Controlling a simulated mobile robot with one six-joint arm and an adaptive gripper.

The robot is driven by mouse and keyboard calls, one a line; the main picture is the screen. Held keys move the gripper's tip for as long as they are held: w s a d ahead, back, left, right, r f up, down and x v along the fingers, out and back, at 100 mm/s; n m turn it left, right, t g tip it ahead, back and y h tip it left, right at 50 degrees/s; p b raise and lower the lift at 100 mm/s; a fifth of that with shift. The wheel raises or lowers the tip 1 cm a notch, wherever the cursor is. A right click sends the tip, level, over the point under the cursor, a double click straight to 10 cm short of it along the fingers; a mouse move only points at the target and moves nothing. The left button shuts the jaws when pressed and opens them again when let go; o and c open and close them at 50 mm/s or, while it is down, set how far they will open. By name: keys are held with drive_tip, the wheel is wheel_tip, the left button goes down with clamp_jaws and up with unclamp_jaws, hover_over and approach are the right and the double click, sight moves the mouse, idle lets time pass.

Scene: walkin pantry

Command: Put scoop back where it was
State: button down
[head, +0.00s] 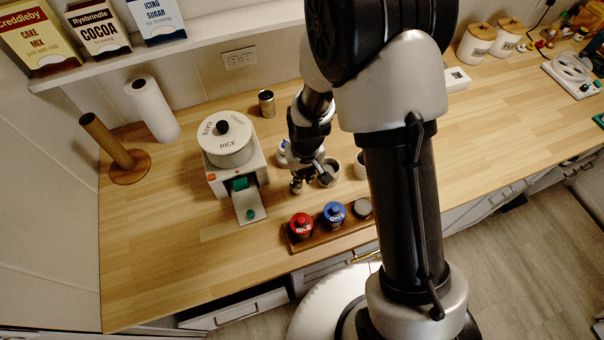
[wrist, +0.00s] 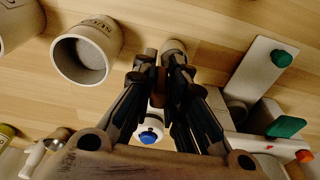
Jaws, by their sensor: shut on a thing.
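My gripper (head: 298,180) hangs low over the wooden counter, between the dispenser and the grey cups. In the wrist view its fingers (wrist: 163,75) are closed around the brown handle of the scoop (wrist: 158,88). A pale, rounded end of what looks like the scoop's bowl (wrist: 175,46) shows just past the fingertips. In the head view the scoop (head: 296,187) is a small metallic shape under the gripper, partly hidden by it. I cannot tell whether it touches the counter.
The white dispenser (head: 226,143) marked RICE, with an extended tray (head: 249,204), stands left. A grey cup (head: 328,174) is close right of the gripper. Red (head: 301,226) and blue-lidded (head: 335,214) jars stand on a wooden rack in front. A metal can (head: 266,103) stands behind.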

drive_tip(key=shift+f, duration=0.2)
drive_tip(key=c, duration=2.1)
unclamp_jaws()
drive_tip(key=shift+f, duration=0.15)
drive_tip(key=o, duration=0.5)
drive_tip(key=s+d+r+t+p, duration=0.1)
drive_tip(key=s+d+r, duration=0.15)
drive_tip(key=r, duration=0.65)
drive_tip(key=s+d+r+m+p, duration=0.1)
drive_tip(key=s+d+r, duration=0.15)
drive_tip(key=r, duration=0.65)
drive_tip(key=s+d+r+t, duration=0.1)
drive_tip(key=s+r, duration=0.2)
drive_tip(key=r, duration=0.6)
drive_tip(key=s+d+r+m, duration=0.1)
drive_tip(key=s+d+r, duration=0.1)
drive_tip(key=s, duration=0.4)
drive_tip(key=s+d+r+m+t, duration=0.1)
drive_tip(key=s+d+r, duration=0.1)
drive_tip(key=s+r, duration=0.2)
drive_tip(key=shift+s+d+h, duration=0.3)
drive_tip(key=shift+s+d, duration=0.1)
drive_tip(key=shift+s, duration=0.55)
